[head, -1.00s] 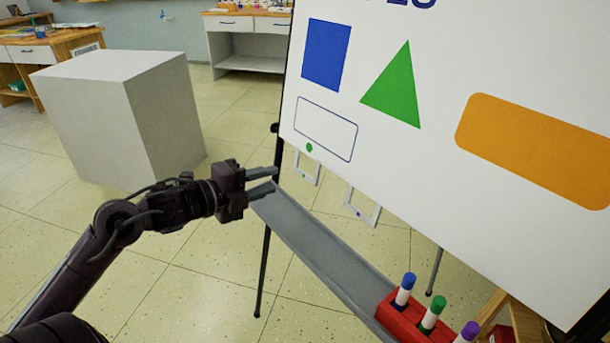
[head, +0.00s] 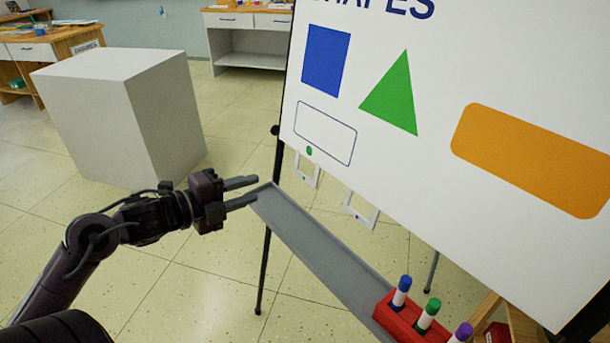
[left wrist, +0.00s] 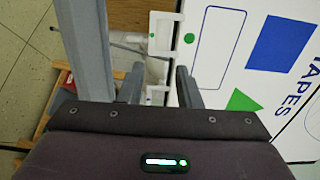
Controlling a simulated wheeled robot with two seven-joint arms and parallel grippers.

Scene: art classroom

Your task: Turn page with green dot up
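The white page (head: 420,160) on the easel shows a blue square, a green triangle, an orange rectangle and an outlined rectangle. A green dot (head: 309,151) is at its lower left corner. Two white square loop tabs, a left one (head: 307,170) and a right one (head: 361,208), hang below its bottom edge. In the left wrist view, a loop tab (left wrist: 152,48) carries a small green mark, and the page's green dot (left wrist: 189,38) is beside it. My left gripper (head: 257,191) is open and empty, left of the left tab and apart from it. My right gripper is out of view.
A grey easel tray (head: 320,250) runs below the page, close to my left gripper. A red holder (head: 405,325) with several markers sits at its right end. A white block (head: 115,110) stands on the floor behind left. Open floor lies between block and easel.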

